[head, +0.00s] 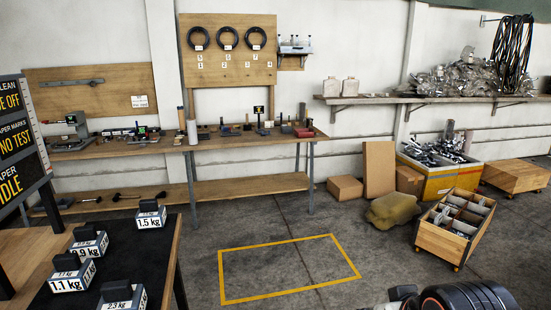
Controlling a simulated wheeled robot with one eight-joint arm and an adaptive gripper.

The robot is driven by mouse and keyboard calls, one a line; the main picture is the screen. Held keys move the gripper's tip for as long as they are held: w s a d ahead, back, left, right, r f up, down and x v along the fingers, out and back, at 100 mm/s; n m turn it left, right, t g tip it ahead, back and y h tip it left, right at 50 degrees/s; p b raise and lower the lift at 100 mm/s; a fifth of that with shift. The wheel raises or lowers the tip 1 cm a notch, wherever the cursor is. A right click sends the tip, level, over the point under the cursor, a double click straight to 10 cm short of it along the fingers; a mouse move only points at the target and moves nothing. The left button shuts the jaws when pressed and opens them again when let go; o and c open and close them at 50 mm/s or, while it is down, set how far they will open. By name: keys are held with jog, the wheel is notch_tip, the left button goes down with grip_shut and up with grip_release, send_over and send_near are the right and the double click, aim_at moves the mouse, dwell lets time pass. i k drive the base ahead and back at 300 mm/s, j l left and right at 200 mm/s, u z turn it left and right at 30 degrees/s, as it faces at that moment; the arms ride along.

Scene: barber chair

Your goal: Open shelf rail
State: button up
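A small wooden wall shelf (290,66) is fixed at the right edge of the pegboard, with several pale bottles (295,42) on it. A thin light bar seems to run along its front, but it is too small to tell whether this is a rail or whether it is open or shut. A longer wall shelf (390,101) runs along the right wall, and I see no clear rail on it. Dark rounded parts of my arm show at the bottom right edge, far from both shelves. My gripper cannot be made out.
A workbench (220,142) with tools lines the back wall. A dark-topped table with labelled weights (90,245) stands at front left. Cardboard boxes (379,168), a yellow crate (440,180) and a wheeled wooden bin (443,245) stand at right. The yellow floor outline (222,280) encloses clear floor.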

aim_at(284, 49)
jog(key=i, duration=4.1)
jog(key=i+j+z, duration=0.15)
jog(key=i, duration=0.6)
jog(key=i+l, duration=0.05)
